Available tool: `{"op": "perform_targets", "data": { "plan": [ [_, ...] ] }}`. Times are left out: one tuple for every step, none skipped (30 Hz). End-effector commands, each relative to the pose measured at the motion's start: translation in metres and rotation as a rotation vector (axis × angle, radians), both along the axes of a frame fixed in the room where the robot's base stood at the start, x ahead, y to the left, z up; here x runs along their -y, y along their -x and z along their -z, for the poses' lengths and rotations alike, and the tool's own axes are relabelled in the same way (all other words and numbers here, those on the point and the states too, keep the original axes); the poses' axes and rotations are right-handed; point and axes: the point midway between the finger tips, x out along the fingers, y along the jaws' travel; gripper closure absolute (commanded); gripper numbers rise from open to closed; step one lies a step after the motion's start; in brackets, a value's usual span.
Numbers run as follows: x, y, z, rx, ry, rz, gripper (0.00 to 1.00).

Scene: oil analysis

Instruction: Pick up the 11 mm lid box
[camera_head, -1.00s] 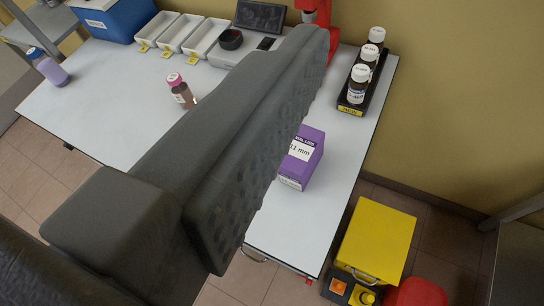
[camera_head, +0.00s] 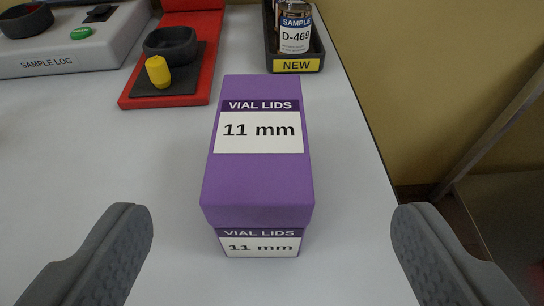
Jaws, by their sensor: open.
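The purple lid box (camera_head: 260,180) stands on the white table in the middle of the view. Its top and front labels read "VIAL LIDS 11 mm". My gripper (camera_head: 270,245) is open, with one dark grey finger at the lower left and the other at the lower right. The box lies between and ahead of the fingers, with clear gaps on both sides. No contact shows. The finger bases are cut off by the picture's edges.
Behind the box at left is a red stand (camera_head: 205,75) with a dark ring and yellow knob. A black "NEW" tray (camera_head: 272,50) holds sample bottles (camera_head: 295,30) at the back. A sample log device (camera_head: 95,50) is at upper left. The table's right edge runs close by.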

Motion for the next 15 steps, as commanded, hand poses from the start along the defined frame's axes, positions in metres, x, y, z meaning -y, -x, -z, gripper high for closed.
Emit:
{"op": "perform_targets", "data": {
  "plan": [
    [0.002,-0.009,0.006,-0.004,-0.001,0.002,0.22],
    [0.001,-0.013,0.008,-0.004,-0.001,0.001,0.22],
    [0.001,-0.019,0.010,-0.003,-0.001,0.000,0.22],
    [0.002,-0.024,0.011,-0.003,-0.002,-0.001,0.22],
    [0.002,-0.028,0.013,-0.003,-0.002,0.000,0.22],
    [0.003,-0.034,0.015,-0.003,-0.002,0.001,0.22],
    [0.003,-0.037,0.017,-0.004,-0.002,0.001,0.22],
    [0.003,-0.041,0.019,-0.004,-0.001,0.000,0.22],
    [0.004,-0.045,0.021,-0.005,-0.001,0.000,0.22],
    [0.004,-0.048,0.022,-0.005,-0.001,0.000,0.22],
    [0.004,-0.050,0.023,-0.005,-0.002,-0.001,0.22],
    [0.003,-0.052,0.023,-0.004,-0.001,-0.002,0.22],
    [0.003,-0.054,0.023,-0.004,-0.002,-0.003,0.22],
    [0.003,-0.055,0.024,-0.004,-0.002,-0.003,0.22],
    [0.003,-0.056,0.024,-0.003,-0.001,-0.003,0.22]
  ]
}}
